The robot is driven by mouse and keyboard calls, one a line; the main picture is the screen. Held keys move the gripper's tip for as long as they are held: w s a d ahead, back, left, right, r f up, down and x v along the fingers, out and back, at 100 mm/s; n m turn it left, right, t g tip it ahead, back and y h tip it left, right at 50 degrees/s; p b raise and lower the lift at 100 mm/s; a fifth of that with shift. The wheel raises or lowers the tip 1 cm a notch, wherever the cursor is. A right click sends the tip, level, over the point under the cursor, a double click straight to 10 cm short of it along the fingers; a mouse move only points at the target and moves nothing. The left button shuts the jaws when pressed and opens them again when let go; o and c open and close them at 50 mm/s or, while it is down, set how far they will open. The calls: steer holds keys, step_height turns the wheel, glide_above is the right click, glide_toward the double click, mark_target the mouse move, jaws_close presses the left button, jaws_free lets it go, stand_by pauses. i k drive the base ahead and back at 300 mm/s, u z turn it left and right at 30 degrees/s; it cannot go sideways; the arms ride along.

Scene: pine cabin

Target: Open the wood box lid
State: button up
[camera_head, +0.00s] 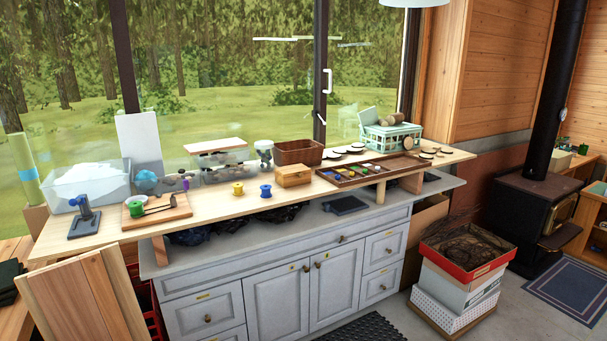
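A small light-brown wood box (293,176) stands on the long pine bench top, near its front edge and about the middle of the picture. Its lid looks closed. It is too small here to make out a hinge or a catch. My gripper is not in view.
The bench top (225,203) is bare in front of the box. A blue spool (265,191) and a yellow spool (238,189) stand to its left. A shallow compartment tray (341,181) lies close to its right. A brown basket (298,153) stands behind. Grey cabinets (275,300) are below.

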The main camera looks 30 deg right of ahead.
mark_target(298, 169)
steer(key=u, duration=0.05)
steer(key=i, duration=1.05)
